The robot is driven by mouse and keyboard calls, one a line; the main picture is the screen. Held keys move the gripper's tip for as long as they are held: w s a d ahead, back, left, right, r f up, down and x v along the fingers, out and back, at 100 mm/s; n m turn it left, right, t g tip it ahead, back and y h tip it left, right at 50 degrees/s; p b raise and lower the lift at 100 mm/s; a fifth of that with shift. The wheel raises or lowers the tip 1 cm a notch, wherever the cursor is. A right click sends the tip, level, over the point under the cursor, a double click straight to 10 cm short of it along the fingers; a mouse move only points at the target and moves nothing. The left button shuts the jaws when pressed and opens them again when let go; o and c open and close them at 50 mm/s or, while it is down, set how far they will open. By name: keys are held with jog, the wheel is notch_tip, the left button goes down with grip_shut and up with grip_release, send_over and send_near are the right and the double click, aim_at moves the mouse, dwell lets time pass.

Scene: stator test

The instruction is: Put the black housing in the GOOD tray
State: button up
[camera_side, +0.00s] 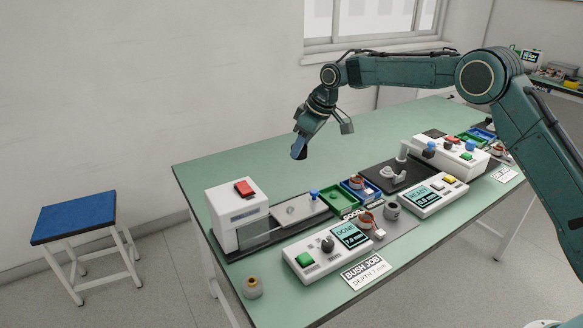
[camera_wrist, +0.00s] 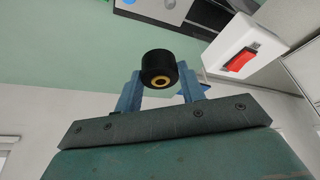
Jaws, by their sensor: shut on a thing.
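The black housing (camera_wrist: 158,66) is a short black cylinder with a brass ring in its centre, seen in the wrist view between the two blue fingers. My gripper (camera_wrist: 160,86) is shut on it. In the side view my gripper (camera_side: 299,149) hangs high above the table, and the housing shows only as a small dark shape at its tip. The green tray (camera_side: 333,207) lies below and to the right of my gripper, with a GOOD label (camera_side: 353,214) at its front. My gripper is apart from the tray, over the bare rear part of the table.
A white press box (camera_side: 237,218) with a red button (camera_side: 243,188) stands at the left. A blue tray (camera_side: 372,197) holding a copper-coloured part adjoins the green tray. Control boxes (camera_side: 325,253) line the front. The table's back left (camera_side: 230,172) is clear.

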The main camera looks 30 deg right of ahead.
jog(key=d+f+m+t+h, duration=0.1)
jog(key=d+f+m+h, duration=0.1)
jog(key=d+f+m, duration=0.4)
jog(key=d+f, duration=0.4)
jog(key=d, duration=0.2)
jog(key=shift+s+d+f+m, duration=0.15)
jog(key=shift+s+f+m, duration=0.05)
jog(key=shift+s+m, duration=0.15)
jog(key=shift+f, duration=0.2)
send_over(333, 192)
jog(key=s, duration=0.1)
jog(key=shift+f, duration=2.15)
jog(key=shift+f, duration=1.4)
jog(key=o, duration=1.1)
jog(key=shift+r, duration=0.1)
jog(key=shift+a+v, duration=0.1)
jog(key=shift+v, duration=3.3)
jog(key=shift+a+v, duration=0.15)
jog(key=shift+v, duration=3.25)
